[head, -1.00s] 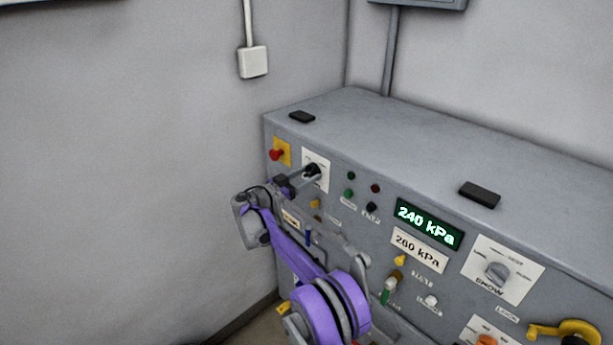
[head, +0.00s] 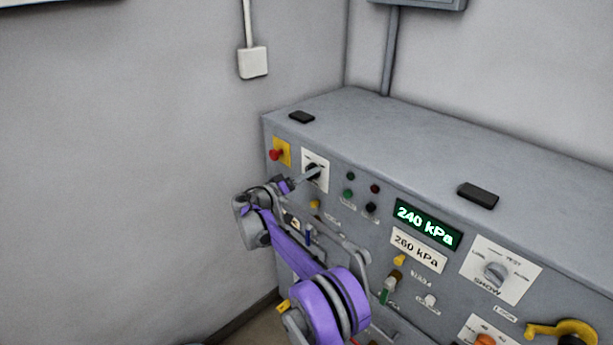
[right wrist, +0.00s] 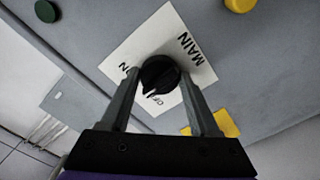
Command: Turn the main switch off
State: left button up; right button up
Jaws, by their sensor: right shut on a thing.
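The main switch is a black knob (right wrist: 160,73) on a white plate marked MAIN (right wrist: 195,52), seen close in the right wrist view. In the head view its plate (head: 323,160) is at the panel's upper left. My right gripper (head: 309,173) reaches it from the front. In the right wrist view the two fingers (right wrist: 160,78) are shut on the knob, one on each side. A white mark on the knob is near its lower edge, towards the partly hidden OFF lettering. The ON lettering is partly covered by the left finger. My left gripper is not in view.
A red button on a yellow plate (head: 280,153) is just left of the switch. Small lamps and buttons (head: 362,191), a green 240 kPa display (head: 428,223) and a SHOW dial (head: 496,273) are to the right. The grey wall is close on the left.

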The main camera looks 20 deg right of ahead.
jog(key=shift+n, duration=4.3)
jog(key=shift+r+b, duration=0.1)
jog(key=shift+b, duration=0.2)
jog(key=o, duration=1.4)
jog(key=b+v, duration=0.1)
jog(key=v, duration=0.9)
jog(key=shift+s+a, duration=0.25)
jog(key=shift+a, duration=0.1)
